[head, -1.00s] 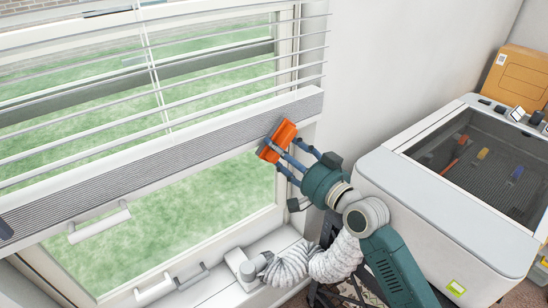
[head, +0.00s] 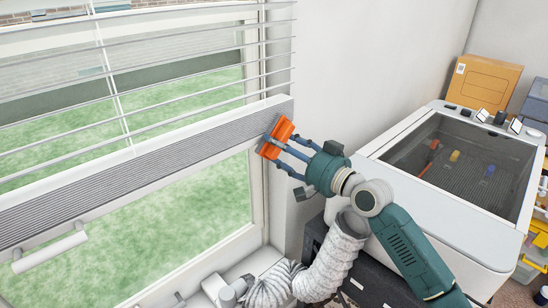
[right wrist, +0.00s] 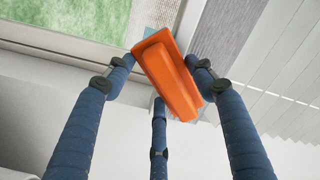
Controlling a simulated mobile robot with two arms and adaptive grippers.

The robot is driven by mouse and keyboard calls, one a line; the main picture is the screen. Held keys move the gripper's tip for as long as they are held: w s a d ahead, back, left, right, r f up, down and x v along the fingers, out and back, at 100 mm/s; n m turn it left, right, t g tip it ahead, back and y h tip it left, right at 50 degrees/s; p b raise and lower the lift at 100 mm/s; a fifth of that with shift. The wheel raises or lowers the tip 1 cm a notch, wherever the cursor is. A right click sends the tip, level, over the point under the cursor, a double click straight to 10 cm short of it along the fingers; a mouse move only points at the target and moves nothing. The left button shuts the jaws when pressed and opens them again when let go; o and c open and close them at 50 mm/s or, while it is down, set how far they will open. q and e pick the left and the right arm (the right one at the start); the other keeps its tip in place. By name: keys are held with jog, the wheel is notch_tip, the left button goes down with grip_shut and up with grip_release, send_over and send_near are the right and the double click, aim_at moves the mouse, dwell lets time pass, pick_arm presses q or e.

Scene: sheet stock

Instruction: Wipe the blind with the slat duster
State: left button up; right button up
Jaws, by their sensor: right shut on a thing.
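The slat duster (head: 276,137) is an orange block with a grey part along it. My right gripper (head: 287,148) is shut on it and holds it at the right end of the blind's grey ribbed lower band. In the right wrist view the duster (right wrist: 168,75) sits between the blue fingers of the gripper (right wrist: 165,85). The blind (head: 150,145) hangs across the window at the left, with white slats above the ribbed band. I cannot tell whether the duster touches the band. My left gripper is not in view.
A white machine with a dark glass lid (head: 455,165) stands at the right, with a cardboard box (head: 484,84) behind it. A ribbed white hose (head: 325,262) runs below my right arm to the window sill. A white handle (head: 50,252) hangs under the blind at left.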

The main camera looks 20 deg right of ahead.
aim_at(266, 153)
jog(key=shift+w+d, duration=0.15)
jog(key=shift+d, duration=0.25)
jog(key=shift+s+a+r+p, duration=0.2)
jog(key=shift+s+a+p, duration=0.05)
jog(key=shift+a+p, duration=0.6)
jog(key=a+p, duration=0.1)
jog(key=s+a+p, duration=0.1)
jog(key=a+p, duration=0.2)
jog(key=shift+s, duration=0.3)
jog(key=s+a+p, duration=0.2)
jog(key=a+p, duration=0.2)
jog(key=a, duration=0.3)
jog(key=shift+s+a+f, duration=0.15)
jog(key=shift+s+a, duration=0.2)
jog(key=shift+s, duration=0.05)
